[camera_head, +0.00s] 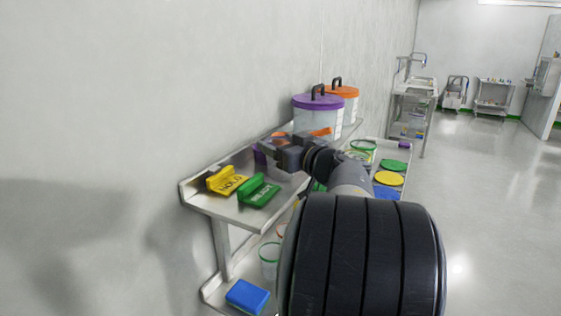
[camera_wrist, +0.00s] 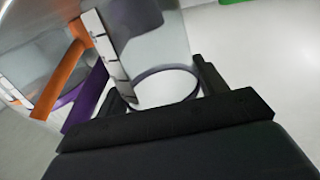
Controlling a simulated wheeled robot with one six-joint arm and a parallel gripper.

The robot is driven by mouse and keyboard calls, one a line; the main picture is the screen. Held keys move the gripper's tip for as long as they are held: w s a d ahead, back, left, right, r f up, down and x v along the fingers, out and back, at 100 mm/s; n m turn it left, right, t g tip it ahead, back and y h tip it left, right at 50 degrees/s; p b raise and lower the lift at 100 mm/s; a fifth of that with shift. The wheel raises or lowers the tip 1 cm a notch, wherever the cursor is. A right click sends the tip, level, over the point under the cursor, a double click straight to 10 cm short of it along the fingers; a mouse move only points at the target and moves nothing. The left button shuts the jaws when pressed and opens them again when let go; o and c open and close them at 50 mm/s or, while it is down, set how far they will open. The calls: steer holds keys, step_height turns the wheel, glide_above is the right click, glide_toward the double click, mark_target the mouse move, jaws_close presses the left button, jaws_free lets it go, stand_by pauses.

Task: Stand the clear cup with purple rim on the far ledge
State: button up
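My gripper (camera_head: 266,147) is over the upper steel shelf, left of the lidded canisters. In the wrist view, a clear cup with a dark purplish rim (camera_wrist: 165,70) sits between the two fingers (camera_wrist: 162,90), its rim spanning the gap. The fingers appear closed on it. In the head view only a small purple patch (camera_head: 258,156) shows beside the fingers; my arm hides the rest of the cup. The upper shelf (camera_head: 235,222) runs along the wall; I cannot tell which surface is the far ledge.
Purple-lidded (camera_head: 318,118) and orange-lidded canisters (camera_head: 346,100) stand farther back. A green-rimmed cup (camera_head: 362,147) and colored lids (camera_head: 390,179) lie right. A blue block (camera_head: 247,296) is below.

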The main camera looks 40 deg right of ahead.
steer(key=shift+r, duration=0.1)
steer(key=c, duration=0.6)
